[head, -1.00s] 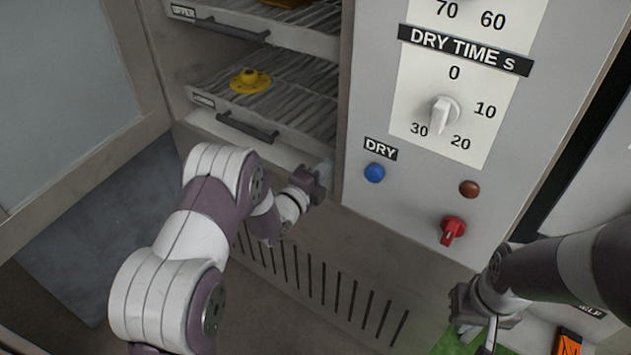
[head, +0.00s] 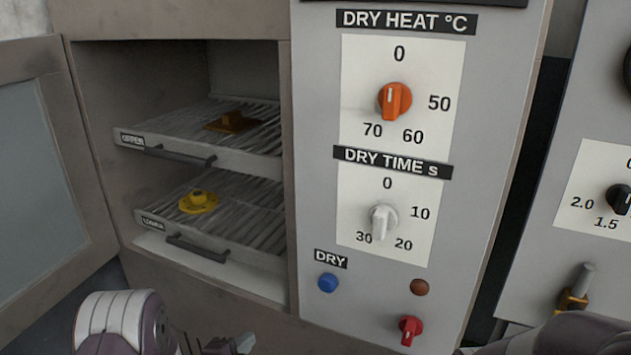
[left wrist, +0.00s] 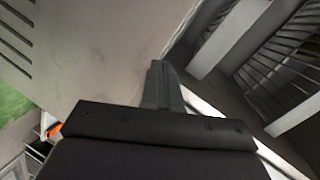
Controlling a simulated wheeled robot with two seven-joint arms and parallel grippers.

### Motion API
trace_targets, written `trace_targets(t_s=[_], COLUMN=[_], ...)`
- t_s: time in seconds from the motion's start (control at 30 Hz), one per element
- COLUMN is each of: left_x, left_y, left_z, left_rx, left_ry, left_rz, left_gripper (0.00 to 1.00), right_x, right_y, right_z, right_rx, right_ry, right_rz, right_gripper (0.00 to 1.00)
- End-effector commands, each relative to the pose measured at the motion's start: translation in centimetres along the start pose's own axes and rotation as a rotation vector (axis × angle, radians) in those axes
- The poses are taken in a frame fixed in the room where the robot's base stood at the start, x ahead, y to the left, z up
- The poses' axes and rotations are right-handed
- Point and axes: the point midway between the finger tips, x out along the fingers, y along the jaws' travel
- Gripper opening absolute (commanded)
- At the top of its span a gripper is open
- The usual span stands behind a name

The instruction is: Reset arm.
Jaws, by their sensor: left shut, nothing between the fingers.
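My left arm (head: 125,318) comes in at the bottom left of the head view. Its gripper (head: 243,343) shows only partly at the bottom edge, below the drying cabinet. In the left wrist view the left gripper's fingers (left wrist: 160,85) are together with nothing between them, in front of a plain grey panel. Part of my right arm (head: 575,336) shows at the bottom right of the head view; its gripper is out of the picture.
The cabinet door (head: 45,190) stands open at left. An orange part (head: 232,122) lies on the upper rack (head: 165,150), a yellow flanged part (head: 198,201) on the lower rack (head: 225,248). The control panel has an orange heat knob (head: 395,100), white time knob (head: 383,221), blue button (head: 327,282) and red switch (head: 410,329).

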Motion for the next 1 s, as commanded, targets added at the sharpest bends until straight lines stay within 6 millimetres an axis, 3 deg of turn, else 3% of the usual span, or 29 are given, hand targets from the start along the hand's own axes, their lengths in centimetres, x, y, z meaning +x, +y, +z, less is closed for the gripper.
trace_targets(t_s=[0.03,0.1,0.17,0.27,0.43,0.5,0.57,0.6,0.7,0.9,1.0], left_x=[-0.9,-3.5,-6.4,-11.7,-20.3,-22.4,-21.3,-22.8,-24.1,-26.3,-27.0], left_y=[2.4,4.8,6.1,6.9,6.0,4.5,1.9,-1.2,-4.9,-11.6,-13.6], left_z=[1.7,3.6,4.0,3.0,-1.9,-4.5,-6.2,-7.2,-8.4,-10.9,-11.6], left_rx=[-0.175,-0.456,-0.668,-0.955,-1.294,-1.346,-1.323,-1.326,-1.326,-1.324,-1.323], left_ry=[-0.120,-0.346,-0.539,-0.831,-1.207,-1.228,-1.110,-1.134,-1.138,-1.137,-1.137], left_rz=[0.142,0.318,0.416,0.505,0.558,0.558,0.508,0.518,0.520,0.520,0.520], left_gripper=[0.00,0.00,0.00,0.00,0.00,0.00,0.00,0.00,0.00,0.00,0.00], right_x=[0.0,0.0,0.0,0.0,0.0,0.0,0.0,-4.0,-8.3,-15.7,-18.0], right_y=[0.0,0.0,0.0,0.0,0.0,0.0,0.0,0.0,0.0,0.0,0.0], right_z=[0.0,0.0,0.0,0.0,0.0,0.0,0.0,-0.4,-1.0,-1.9,-2.1], right_rx=[0.000,0.000,0.000,0.000,0.000,0.000,0.000,0.000,0.000,0.000,0.000], right_ry=[0.000,0.000,0.000,0.000,0.000,0.000,0.000,-0.003,0.002,0.000,0.000], right_rz=[0.000,0.000,0.000,0.000,0.000,0.000,0.000,0.000,0.000,0.000,0.000], right_gripper=[0.00,0.00,0.00,0.00,0.00,0.00,0.00,0.00,0.00,0.00,0.00])
